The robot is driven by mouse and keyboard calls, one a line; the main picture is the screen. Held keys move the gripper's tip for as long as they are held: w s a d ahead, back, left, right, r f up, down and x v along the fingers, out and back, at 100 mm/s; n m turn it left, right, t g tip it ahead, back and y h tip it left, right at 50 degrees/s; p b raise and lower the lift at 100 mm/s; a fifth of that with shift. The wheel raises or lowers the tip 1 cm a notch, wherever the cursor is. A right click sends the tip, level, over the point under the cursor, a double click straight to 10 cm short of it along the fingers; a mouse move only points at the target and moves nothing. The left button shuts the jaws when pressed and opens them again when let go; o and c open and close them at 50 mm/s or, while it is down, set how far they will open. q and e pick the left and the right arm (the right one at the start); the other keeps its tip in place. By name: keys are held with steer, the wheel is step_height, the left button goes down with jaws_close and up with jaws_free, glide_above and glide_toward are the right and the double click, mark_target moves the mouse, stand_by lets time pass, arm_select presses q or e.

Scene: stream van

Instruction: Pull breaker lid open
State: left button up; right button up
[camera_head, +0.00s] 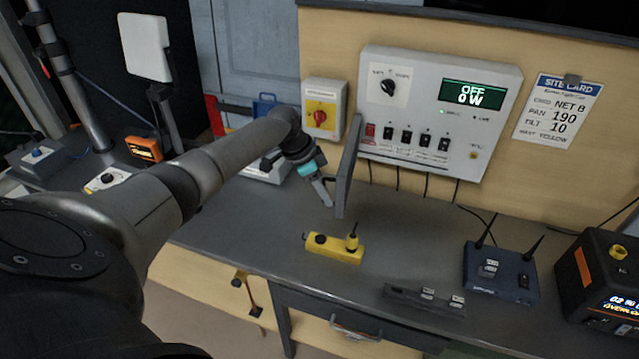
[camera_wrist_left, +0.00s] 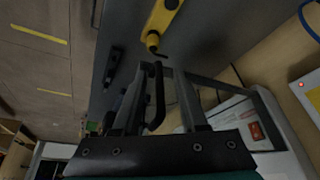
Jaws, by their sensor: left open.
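The breaker lid (camera_head: 346,168) is a grey flap at the left side of the white power panel (camera_head: 425,105). It stands out from the panel, swung open and nearly edge-on in the head view. The breaker switches (camera_head: 407,138) are uncovered. My left gripper (camera_head: 328,190) is at the lid's left, outer face, near its lower front part. In the left wrist view, a black bar handle (camera_wrist_left: 158,95) shows between the open fingers of my left gripper (camera_wrist_left: 155,85). I cannot tell whether they touch it. My right gripper is not in view.
A yellow device (camera_head: 335,248) lies on the grey bench below the lid. A dark router (camera_head: 500,270) with two antennas and a black power unit (camera_head: 600,280) stand to the right.

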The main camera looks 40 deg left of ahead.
arm_select(q)
steer(key=v, duration=1.5)
steer(key=shift+s+b, duration=0.2)
steer(key=shift+b, duration=0.1)
